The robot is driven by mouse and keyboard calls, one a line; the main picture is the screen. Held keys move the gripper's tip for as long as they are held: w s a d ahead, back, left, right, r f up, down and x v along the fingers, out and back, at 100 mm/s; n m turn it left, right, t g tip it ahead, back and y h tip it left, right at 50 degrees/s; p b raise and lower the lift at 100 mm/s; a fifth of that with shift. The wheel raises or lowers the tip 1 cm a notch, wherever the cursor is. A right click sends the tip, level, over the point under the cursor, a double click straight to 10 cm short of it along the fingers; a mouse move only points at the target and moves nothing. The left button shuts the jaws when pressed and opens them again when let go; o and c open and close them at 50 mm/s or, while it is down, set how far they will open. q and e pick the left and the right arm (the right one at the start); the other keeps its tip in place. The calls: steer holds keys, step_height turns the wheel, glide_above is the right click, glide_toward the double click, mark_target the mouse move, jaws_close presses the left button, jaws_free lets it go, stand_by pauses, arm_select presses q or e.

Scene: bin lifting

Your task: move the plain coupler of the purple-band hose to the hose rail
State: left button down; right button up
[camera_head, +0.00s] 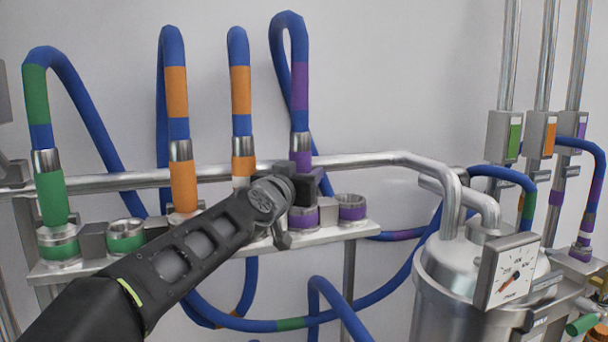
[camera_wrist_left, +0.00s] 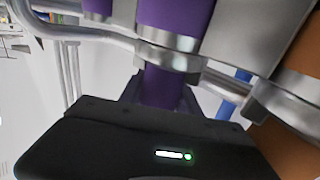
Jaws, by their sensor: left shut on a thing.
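The purple-band hose (camera_head: 299,85) is blue with a purple band and arches down to a metal ring and purple coupler (camera_head: 300,158). My left gripper (camera_head: 298,178) is shut around this coupler, upright just above the left purple-ringed socket (camera_head: 304,218). In the left wrist view the purple coupler (camera_wrist_left: 165,88) sits between the jaws, its metal end at the socket's metal rim (camera_wrist_left: 168,39). I cannot tell whether it is fully seated. The right purple-ringed socket (camera_head: 351,208) is empty. The hose rail (camera_head: 330,236) carries these sockets. My right gripper is not in view.
Green (camera_head: 50,195) and orange-banded hoses (camera_head: 182,180) stand on the rail to the left; one green socket (camera_head: 125,236) is empty. A metal pipe (camera_head: 350,160) runs behind. A steel tank (camera_head: 440,280) with a gauge (camera_head: 508,275) stands at the right.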

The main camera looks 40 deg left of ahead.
arm_select(q)
steer(key=shift+f, duration=0.1)
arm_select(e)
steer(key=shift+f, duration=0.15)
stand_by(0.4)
arm_select(q)
steer(key=c, duration=0.8)
jaws_free()
steer(key=shift+f, duration=0.1)
steer(key=shift+o, duration=0.2)
steer(key=b+v, duration=0.3)
steer(key=v, duration=0.5)
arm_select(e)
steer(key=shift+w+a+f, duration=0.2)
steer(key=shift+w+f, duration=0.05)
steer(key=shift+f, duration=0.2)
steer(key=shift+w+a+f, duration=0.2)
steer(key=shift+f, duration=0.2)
